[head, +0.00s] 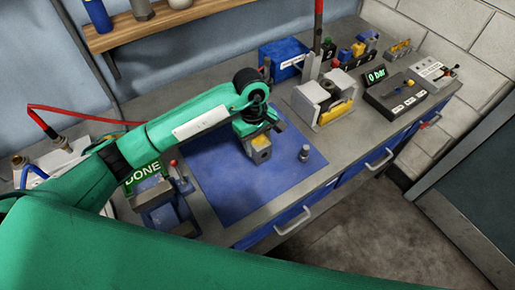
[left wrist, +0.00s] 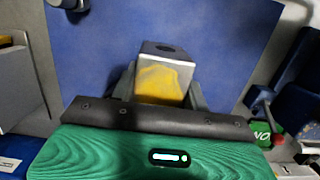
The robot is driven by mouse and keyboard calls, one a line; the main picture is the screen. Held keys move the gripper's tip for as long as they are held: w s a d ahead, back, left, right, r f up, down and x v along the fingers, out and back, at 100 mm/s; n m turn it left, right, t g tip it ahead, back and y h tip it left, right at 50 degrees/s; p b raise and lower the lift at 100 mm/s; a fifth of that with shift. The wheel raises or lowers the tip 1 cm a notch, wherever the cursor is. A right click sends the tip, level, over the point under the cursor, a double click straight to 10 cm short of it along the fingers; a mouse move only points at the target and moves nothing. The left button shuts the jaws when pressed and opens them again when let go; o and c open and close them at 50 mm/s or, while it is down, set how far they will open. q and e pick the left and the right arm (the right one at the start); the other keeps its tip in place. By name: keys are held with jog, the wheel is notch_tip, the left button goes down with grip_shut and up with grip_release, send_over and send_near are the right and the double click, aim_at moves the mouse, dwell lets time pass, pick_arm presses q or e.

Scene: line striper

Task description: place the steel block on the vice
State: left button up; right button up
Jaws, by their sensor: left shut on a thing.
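My left gripper (head: 258,140) is shut on the steel block (head: 261,153), a grey block with a yellow patch on its side. The gripper holds the block over the blue mat (head: 223,190); the gap beneath it is hard to judge. In the left wrist view the block (left wrist: 162,75) sits between the fingers, with a dark round hole in its end face. The blue vice (head: 162,206) stands left of the mat, beside the green DONE sign (head: 143,177), apart from the block. Part of the vice (left wrist: 298,90) shows at the wrist view's right edge. My right gripper is not in view.
A small metal cylinder (head: 304,154) stands on the mat's right side. A grey machine with a yellow part (head: 325,101), a blue box (head: 284,57) and a control box reading 0 bar (head: 393,97) stand further back. The front of the mat is clear.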

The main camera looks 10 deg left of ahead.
pick_arm(q)
jog(key=shift+f+p, duration=0.7)
jog(key=shift+f, duration=1.8)
jog(key=shift+f, duration=0.15)
jog(key=o, duration=1.4)
